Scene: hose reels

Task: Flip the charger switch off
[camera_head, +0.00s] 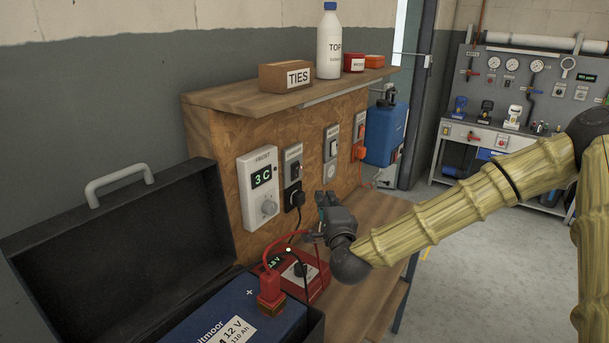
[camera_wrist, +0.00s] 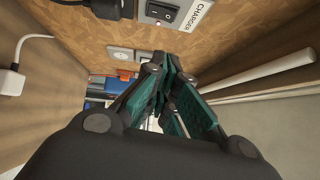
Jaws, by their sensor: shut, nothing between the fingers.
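The charger switch (camera_head: 293,161) is a dark rocker in a grey plate on the wooden panel, above a black plug (camera_head: 294,196). In the wrist view the charger switch (camera_wrist: 163,12) lies at the top edge beside its "CHARGER" label (camera_wrist: 200,15); a small pinkish light shows beside the rocker. The black plug (camera_wrist: 106,8) is to its left there. My gripper (camera_head: 326,203) is shut and empty, to the right of and below the switch in the head view. In the wrist view my gripper (camera_wrist: 166,70) has its fingertips together, apart from the switch.
A thermostat (camera_head: 260,187) reading 3 C is left of the switch; other switch plates (camera_head: 332,143) are right. A shelf (camera_head: 238,96) overhangs above. Below are a red charger (camera_head: 313,278), cables, a blue battery (camera_head: 238,312) and an open black case (camera_head: 128,232).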

